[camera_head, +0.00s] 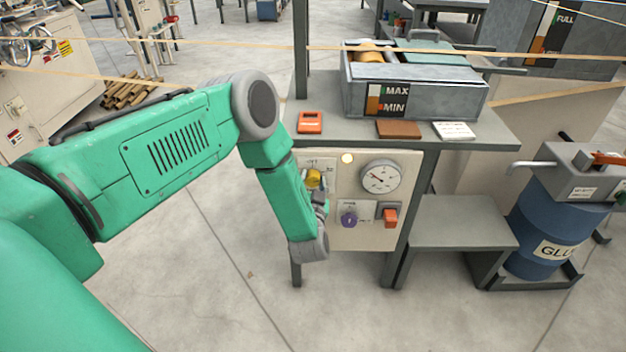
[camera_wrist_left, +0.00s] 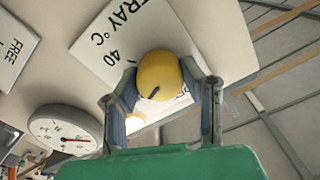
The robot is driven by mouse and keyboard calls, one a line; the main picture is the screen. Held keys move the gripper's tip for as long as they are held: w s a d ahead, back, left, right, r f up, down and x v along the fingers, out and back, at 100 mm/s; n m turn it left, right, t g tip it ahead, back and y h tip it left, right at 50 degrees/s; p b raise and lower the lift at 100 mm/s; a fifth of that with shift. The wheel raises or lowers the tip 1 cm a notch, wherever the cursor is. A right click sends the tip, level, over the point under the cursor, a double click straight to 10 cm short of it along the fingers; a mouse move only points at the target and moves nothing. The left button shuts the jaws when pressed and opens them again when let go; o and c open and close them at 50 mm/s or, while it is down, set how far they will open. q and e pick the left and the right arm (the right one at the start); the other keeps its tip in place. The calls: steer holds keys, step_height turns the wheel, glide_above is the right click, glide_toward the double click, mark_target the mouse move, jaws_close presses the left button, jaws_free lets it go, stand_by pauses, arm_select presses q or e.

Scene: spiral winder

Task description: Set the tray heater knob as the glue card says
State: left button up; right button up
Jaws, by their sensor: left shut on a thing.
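The yellow tray heater knob (camera_head: 314,179) is on the upper left of the cream control panel (camera_head: 364,237). My left gripper (camera_head: 319,188) reaches it from the front and covers part of it. In the left wrist view, the round yellow knob (camera_wrist_left: 160,72) with a dark pointer line sits between the two fingers of my gripper (camera_wrist_left: 165,84), which are shut on it. A plate marked "TRAY °C" (camera_wrist_left: 128,32) shows behind it, with "40" readable; the other marks are hidden. A white card (camera_head: 455,130) lies on the bench top; its print is too small to read. My right gripper is out of view.
The panel also has a lit lamp (camera_head: 347,158), a round gauge (camera_head: 381,177), a purple knob (camera_head: 349,220) and an orange switch (camera_head: 390,217). A grey tray marked MAX and MIN (camera_head: 430,98) stands above. A blue glue drum (camera_head: 553,225) stands right.

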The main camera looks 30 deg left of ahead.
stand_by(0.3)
arm_select(q)
steer(key=o, duration=1.1)
steer(key=shift+o, duration=0.2)
steer(key=v, duration=1.2)
steer(key=shift+f, duration=0.15)
